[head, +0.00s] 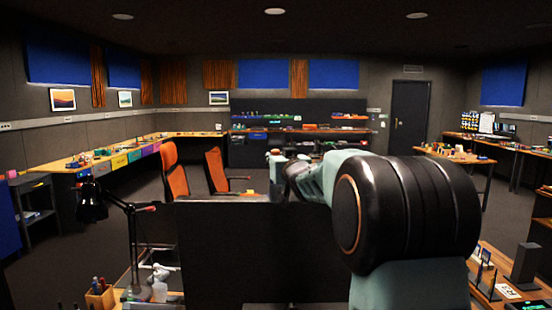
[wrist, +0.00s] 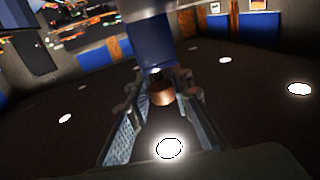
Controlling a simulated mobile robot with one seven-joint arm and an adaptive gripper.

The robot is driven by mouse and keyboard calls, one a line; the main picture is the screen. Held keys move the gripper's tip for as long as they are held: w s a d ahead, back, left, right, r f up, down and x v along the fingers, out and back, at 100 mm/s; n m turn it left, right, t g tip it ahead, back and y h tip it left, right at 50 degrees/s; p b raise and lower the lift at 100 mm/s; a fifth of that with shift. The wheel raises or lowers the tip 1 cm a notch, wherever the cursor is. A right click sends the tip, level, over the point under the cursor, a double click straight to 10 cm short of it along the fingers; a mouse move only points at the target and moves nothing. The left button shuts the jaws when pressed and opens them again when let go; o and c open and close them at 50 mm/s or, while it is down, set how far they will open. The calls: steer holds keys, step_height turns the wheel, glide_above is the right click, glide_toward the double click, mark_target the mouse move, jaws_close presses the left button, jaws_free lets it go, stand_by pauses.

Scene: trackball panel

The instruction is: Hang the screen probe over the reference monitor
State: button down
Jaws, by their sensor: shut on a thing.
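My gripper (wrist: 158,88) is in the middle of the wrist view, its two fingers closed around a small dark piece with a copper-brown end (wrist: 162,95). This is probably the screen probe; its full shape is hidden or too dark to tell. In the head view my arm reaches forward, and its far end is small and partly hidden above a large flat black panel (head: 250,250). This panel is probably the reference monitor; I cannot tell which face shows. The held piece is not clear in the head view.
A black desk lamp (head: 125,210) stands left of the panel, with a pen holder (head: 100,296) below it. Orange chairs (head: 176,180) stand behind. Small items and a dark box (head: 525,264) are on the wooden table at right. Open floor lies beyond.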

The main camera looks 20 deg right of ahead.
steer(key=shift+s+a+f+b, duration=0.15)
steer(key=shift+s+f+b, duration=0.3)
steer(key=shift+f+b, duration=3.55)
steer(key=shift+f, duration=0.55)
steer(key=c, duration=1.8)
jaws_free()
steer(key=shift+o, duration=0.7)
steer(key=shift+f, duration=0.15)
